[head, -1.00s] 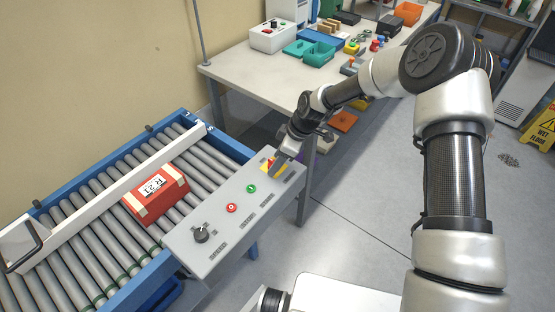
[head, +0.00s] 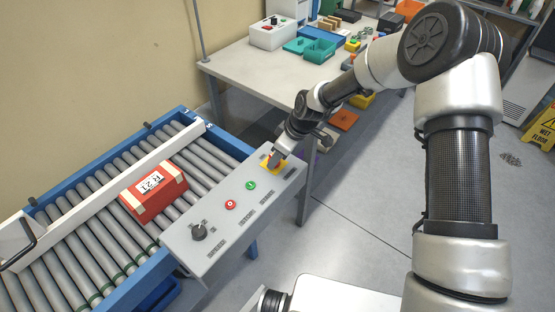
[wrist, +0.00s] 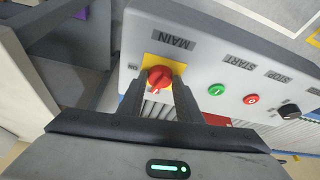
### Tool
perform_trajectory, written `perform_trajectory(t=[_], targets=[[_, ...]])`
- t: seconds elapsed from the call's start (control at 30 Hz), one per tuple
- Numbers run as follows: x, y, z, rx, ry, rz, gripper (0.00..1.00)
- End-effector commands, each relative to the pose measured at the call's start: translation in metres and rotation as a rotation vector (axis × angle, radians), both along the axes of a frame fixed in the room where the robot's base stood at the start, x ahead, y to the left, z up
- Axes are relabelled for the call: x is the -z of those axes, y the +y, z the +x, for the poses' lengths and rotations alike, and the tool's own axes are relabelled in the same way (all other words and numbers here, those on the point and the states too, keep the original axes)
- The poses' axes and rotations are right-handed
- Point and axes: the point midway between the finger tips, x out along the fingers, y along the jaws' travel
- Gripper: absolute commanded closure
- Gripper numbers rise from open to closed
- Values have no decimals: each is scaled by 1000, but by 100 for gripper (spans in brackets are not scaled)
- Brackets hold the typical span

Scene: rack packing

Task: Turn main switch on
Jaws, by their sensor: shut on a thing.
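The main switch is a red rotary knob on a yellow plate, under the label MAIN, at the far end of the grey control panel (head: 218,222). In the wrist view the red knob (wrist: 159,78) sits between my two fingers, with an ON mark to the left of its yellow plate (wrist: 172,63). My gripper (wrist: 160,90) is shut on the knob. In the head view my gripper (head: 275,161) covers most of the switch, and only part of the yellow plate (head: 266,164) shows.
The panel also carries a green start button (head: 251,185), a red stop button (head: 230,204) and a black selector knob (head: 199,232). A roller conveyor (head: 100,190) with a red box (head: 153,192) lies to the left. A worktable (head: 240,66) stands behind.

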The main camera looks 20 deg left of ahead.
Motion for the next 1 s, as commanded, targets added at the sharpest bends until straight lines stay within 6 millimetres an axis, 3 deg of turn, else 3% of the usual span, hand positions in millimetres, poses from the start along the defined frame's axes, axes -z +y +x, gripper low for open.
perform_trajectory(t=[1.0], targets=[[0, 9, -9, 953, -4, -2, 91]])
